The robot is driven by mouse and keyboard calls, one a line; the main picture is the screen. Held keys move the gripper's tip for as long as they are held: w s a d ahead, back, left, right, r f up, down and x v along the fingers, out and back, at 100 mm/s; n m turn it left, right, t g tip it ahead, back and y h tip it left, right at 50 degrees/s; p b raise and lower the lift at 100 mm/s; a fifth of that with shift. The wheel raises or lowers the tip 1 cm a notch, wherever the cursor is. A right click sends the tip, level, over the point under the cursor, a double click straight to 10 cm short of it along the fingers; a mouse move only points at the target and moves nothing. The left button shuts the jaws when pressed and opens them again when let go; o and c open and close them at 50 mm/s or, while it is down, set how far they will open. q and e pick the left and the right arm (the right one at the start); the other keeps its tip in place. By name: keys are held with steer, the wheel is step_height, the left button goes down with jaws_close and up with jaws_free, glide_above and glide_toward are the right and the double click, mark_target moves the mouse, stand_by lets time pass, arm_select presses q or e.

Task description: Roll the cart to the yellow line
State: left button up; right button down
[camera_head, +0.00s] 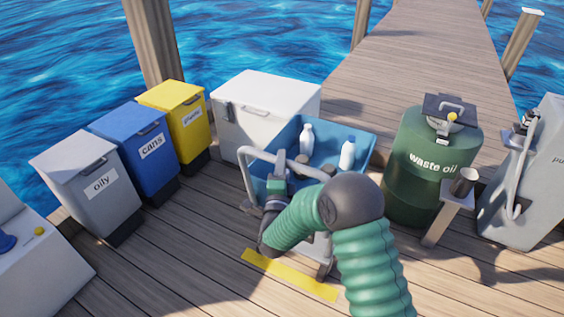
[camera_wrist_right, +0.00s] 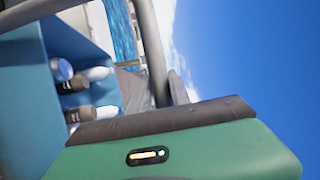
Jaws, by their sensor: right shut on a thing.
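The cart is a blue open tray (camera_head: 318,128) with a pale grey tube handle (camera_head: 262,153) on its near left side. It holds white bottles (camera_head: 306,140) and at least one dark-capped item. My right gripper (camera_head: 278,186) is at the handle and shut on it; my arm hides part of the cart's near side and base. In the right wrist view the handle (camera_wrist_right: 152,50) rises beyond my green gripper body, with the blue tray (camera_wrist_right: 22,80) at left. The yellow line (camera_head: 290,275) lies on the planks just in front of the cart. My left gripper is not in view.
Grey "oily" (camera_head: 95,200), blue "cans" (camera_head: 145,170) and yellow bins (camera_head: 180,125) stand at left. A white chest (camera_head: 250,105) is behind the cart. A green waste oil drum (camera_head: 415,185), small stand (camera_head: 450,205) and grey pump cabinet (camera_head: 525,190) are at right.

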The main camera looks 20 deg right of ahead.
steer(key=shift+f, duration=0.3)
steer(key=c, duration=1.6)
jaws_free()
steer(key=o, duration=0.4)
steer(key=shift+w, duration=0.1)
steer(key=shift+r, duration=0.1)
steer(key=p+v, duration=0.1)
steer(key=v, duration=1.6)
steer(key=shift+d, duration=0.15)
